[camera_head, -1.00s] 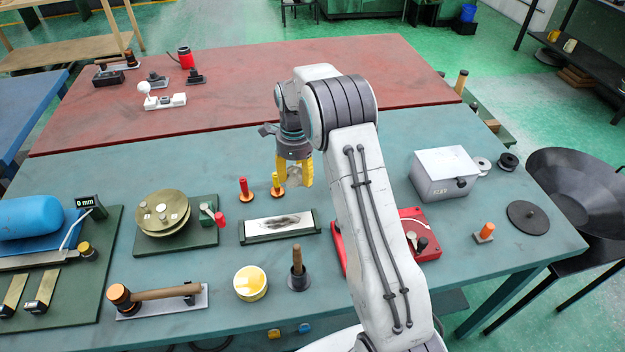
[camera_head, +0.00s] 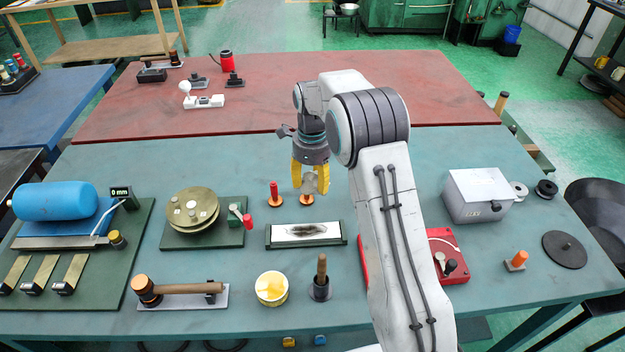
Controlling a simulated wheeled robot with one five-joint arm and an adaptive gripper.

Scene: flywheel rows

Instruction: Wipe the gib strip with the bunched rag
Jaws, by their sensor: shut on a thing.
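The gib strip (camera_head: 281,233) is a pale flat bar with a dark smear along its middle. It lies in a dark green holder (camera_head: 331,241) on the teal table. My gripper (camera_head: 311,188), with yellow fingers, is shut on a grey bunched rag (camera_head: 309,183). In the picture the rag is just above the strip's far side, apart from it. Its exact height over the table is hard to tell. The fingers partly cover the rag.
A yellow-topped tin (camera_head: 271,288) and a dark pot with a wooden handle (camera_head: 320,278) stand in front. A brass disc stack (camera_head: 192,208) is left; a red box (camera_head: 447,262) is right.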

